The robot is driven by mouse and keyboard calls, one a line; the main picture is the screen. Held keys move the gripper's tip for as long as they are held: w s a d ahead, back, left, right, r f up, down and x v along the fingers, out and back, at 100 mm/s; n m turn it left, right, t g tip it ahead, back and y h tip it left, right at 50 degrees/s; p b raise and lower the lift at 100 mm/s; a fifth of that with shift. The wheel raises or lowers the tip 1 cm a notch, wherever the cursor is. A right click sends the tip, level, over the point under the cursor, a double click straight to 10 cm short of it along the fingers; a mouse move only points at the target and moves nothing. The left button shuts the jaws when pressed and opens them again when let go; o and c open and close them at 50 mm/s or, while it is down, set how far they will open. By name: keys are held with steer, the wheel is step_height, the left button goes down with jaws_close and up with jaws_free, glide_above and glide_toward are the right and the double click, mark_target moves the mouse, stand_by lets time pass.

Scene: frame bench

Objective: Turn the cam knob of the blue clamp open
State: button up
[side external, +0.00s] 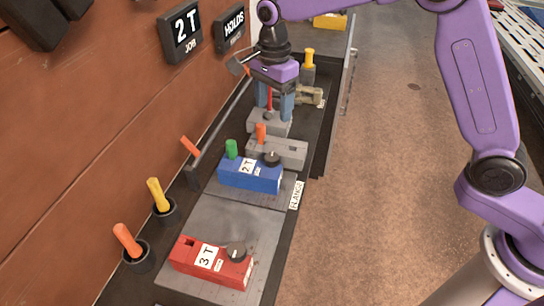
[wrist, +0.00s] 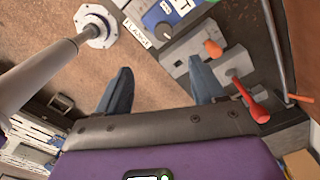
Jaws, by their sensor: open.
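The blue clamp (side external: 245,178) sits on a grey plate on the bench, with a "2 T" label and a green peg (side external: 231,149) at its left end. Its dark round cam knob (side external: 271,158) is on top at the right end. In the wrist view the blue clamp (wrist: 152,17) is partly cut off at the top edge, with the knob (wrist: 165,30) near it. My gripper (side external: 275,108) is open, pointing down over the grey blocks behind the blue clamp, apart from the knob. Its spread fingers show in the wrist view (wrist: 160,85), with nothing held between them.
A grey block (side external: 285,153) with an orange peg (side external: 261,133) is just behind the blue clamp. A red handle (wrist: 250,100) stands close beside one finger. Cups with orange and yellow handles line the wall side.

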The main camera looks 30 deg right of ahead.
glide_toward(272, 157)
steer(key=shift+m, duration=0.4)
step_height(272, 157, down, 10)
steer(key=shift+f, duration=0.1)
steer(key=shift+c, duration=0.4)
steer(key=c, duration=1)
